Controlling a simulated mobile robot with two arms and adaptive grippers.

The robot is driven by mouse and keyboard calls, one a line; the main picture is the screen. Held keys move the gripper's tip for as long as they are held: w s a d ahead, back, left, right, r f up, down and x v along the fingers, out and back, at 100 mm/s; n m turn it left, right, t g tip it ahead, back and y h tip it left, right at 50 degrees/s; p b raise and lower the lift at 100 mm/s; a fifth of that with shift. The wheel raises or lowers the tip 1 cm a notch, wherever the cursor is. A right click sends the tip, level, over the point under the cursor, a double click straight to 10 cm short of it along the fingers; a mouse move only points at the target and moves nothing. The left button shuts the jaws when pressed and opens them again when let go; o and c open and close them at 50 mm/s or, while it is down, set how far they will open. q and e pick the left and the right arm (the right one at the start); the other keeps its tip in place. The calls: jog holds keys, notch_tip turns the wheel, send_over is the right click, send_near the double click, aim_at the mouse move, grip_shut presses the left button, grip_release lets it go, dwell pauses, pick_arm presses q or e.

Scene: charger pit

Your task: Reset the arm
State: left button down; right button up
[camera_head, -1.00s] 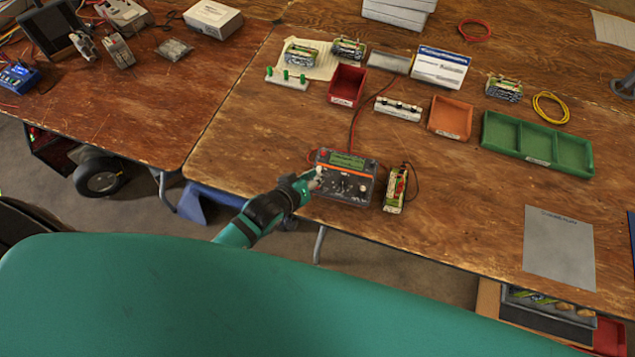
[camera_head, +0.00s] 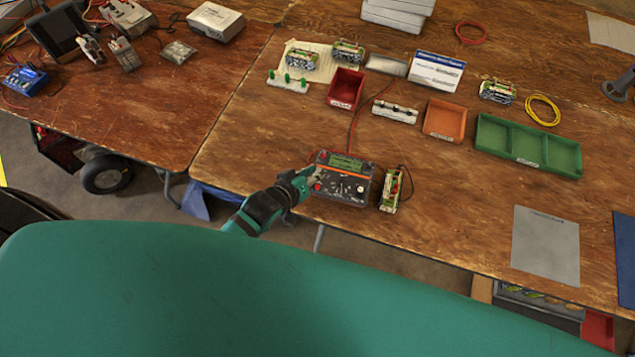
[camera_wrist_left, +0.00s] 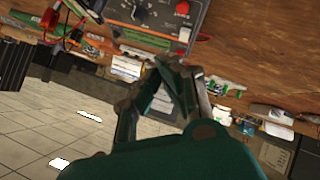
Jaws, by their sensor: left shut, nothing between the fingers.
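My left gripper (camera_head: 306,177) is at the front left corner of the charger (camera_head: 342,178), a dark box with an orange stripe and a green display. Its fingers are shut and empty. In the left wrist view the closed fingertips (camera_wrist_left: 168,66) show below the charger (camera_wrist_left: 150,12), apart from it, near the table edge. A battery pack (camera_head: 391,190) lies just right of the charger with wires between them. My right gripper is not in view.
Behind the charger stand a red bin (camera_head: 345,88), an orange bin (camera_head: 444,119) and a green three-part tray (camera_head: 527,146). A grey sheet (camera_head: 545,245) lies at the right front. A second table (camera_head: 150,110) is on the left.

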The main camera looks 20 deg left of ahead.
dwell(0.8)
pick_arm(q)
jog(key=s+a+r+m+g+y, duration=0.1)
jog(key=s+a+r+m+g, duration=0.15)
jog(key=s, duration=0.35)
jog(key=s+a+r+m+g+y, duration=0.1)
jog(key=s+a+r+m+g, duration=0.1)
jog(key=s+r, duration=0.35)
jog(key=s+a+r+m+g+y, duration=0.1)
jog(key=s+a+r+m+g, duration=0.15)
jog(key=s, duration=0.45)
notch_tip(320, 180, down, 32)
jog(key=s+g+b, duration=0.2)
jog(key=b, duration=0.3)
jog(key=s+a+f+b, duration=0.2)
jog(key=s+f+b, duration=0.2)
jog(key=s+f, duration=1.2)
notch_tip(320, 180, down, 4)
jog(key=shift+s+a+r+g, duration=0.1)
jog(key=shift+s+a+g, duration=0.15)
jog(key=shift+s+g, duration=0.15)
